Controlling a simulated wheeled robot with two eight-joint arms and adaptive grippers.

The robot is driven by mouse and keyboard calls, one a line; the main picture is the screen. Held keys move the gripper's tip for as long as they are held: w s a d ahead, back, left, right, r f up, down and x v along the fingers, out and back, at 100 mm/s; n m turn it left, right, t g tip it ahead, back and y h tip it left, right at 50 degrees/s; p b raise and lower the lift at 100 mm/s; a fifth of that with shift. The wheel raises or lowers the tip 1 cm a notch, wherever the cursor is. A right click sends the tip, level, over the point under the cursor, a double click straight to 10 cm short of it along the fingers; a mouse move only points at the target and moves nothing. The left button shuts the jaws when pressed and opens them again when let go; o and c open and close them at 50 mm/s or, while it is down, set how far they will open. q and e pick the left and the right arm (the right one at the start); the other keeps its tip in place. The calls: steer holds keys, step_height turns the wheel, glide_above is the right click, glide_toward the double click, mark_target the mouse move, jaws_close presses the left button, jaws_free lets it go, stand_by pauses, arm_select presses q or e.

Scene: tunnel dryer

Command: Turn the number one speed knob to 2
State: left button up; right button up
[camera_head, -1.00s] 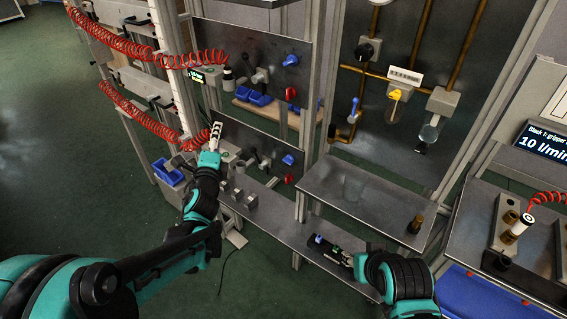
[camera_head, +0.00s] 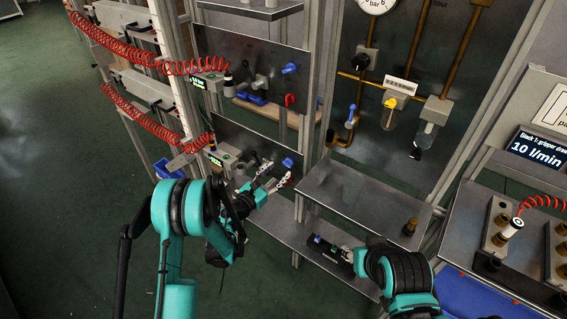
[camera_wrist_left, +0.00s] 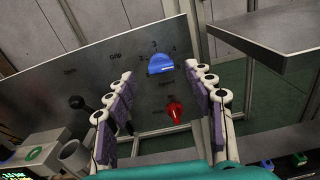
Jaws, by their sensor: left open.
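A lower grey panel (camera_head: 232,133) carries a blue knob (camera_head: 289,162), which shows in the left wrist view (camera_wrist_left: 160,64) with a numbered scale around it. A red knob (camera_wrist_left: 175,111) sits below it. An upper panel (camera_head: 240,50) has a similar blue knob (camera_head: 289,68) and red knob (camera_head: 289,100). I cannot read which panel is number one. My left gripper (camera_head: 277,179) is open in front of the lower panel; in the wrist view its fingers (camera_wrist_left: 168,82) stand either side of the knobs, seemingly without contact. My right gripper (camera_head: 347,254) is low, its jaws unclear.
A dark box with coloured buttons (camera_head: 322,246) lies on the lower shelf beside my right gripper. A metal shelf (camera_head: 360,200) juts out right of the panels. Red coiled hoses (camera_head: 120,50) hang at the left. A black lever (camera_wrist_left: 78,102) stands left of the knobs.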

mark_target(286, 165)
arm_select(q)
steer(key=x, duration=0.3)
steer(key=shift+w+d+f+b, duration=0.2)
steer(key=shift+w+f+b, duration=0.1)
steer(key=shift+b, duration=0.1)
steer(key=shift+w+d+r, duration=0.15)
steer(key=shift+w, duration=0.05)
steer(key=c, duration=1.2)
steer(key=shift+o, duration=0.2)
